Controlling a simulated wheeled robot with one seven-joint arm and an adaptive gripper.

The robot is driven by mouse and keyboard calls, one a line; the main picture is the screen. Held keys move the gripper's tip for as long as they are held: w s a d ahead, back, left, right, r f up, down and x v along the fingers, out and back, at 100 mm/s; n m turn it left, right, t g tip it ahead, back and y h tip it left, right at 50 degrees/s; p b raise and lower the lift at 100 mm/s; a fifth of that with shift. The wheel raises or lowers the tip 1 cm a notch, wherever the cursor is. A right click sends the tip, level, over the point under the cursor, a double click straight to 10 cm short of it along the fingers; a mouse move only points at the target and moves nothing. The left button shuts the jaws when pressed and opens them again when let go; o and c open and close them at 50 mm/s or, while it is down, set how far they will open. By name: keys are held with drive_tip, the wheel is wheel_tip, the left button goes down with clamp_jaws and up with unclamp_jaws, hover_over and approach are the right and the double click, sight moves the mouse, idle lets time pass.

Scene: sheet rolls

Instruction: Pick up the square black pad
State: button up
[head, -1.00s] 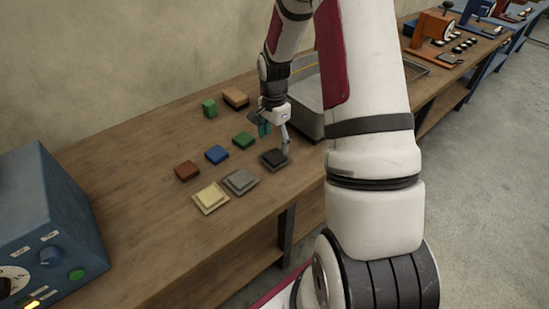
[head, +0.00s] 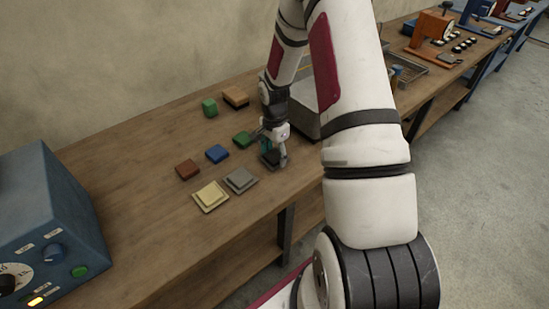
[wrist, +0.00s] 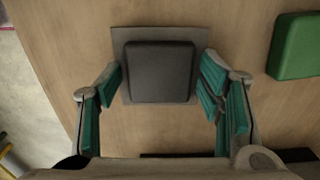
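The square black pad (wrist: 158,72) lies on a thin grey square base on the wooden table, between the fingers of my gripper in the wrist view. In the head view the black pad (head: 269,159) is partly hidden by my gripper (head: 274,152). My gripper (wrist: 160,85) is open, with one teal-padded finger on each side of the pad. A gap shows between the left fingertip and the pad, and a smaller one at the right. How high the fingertips are above the table is hard to tell.
A green block (wrist: 295,46) sits close to the right finger. Blue (head: 217,154) and red-brown (head: 187,170) blocks, a grey pad (head: 240,180) and a cream pad (head: 210,196) lie nearby. A grey bin (head: 305,110) stands behind. A blue control box (head: 50,230) is at left.

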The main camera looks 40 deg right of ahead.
drive_tip(key=c, duration=0.7)
drive_tip(key=shift+r, duration=0.1)
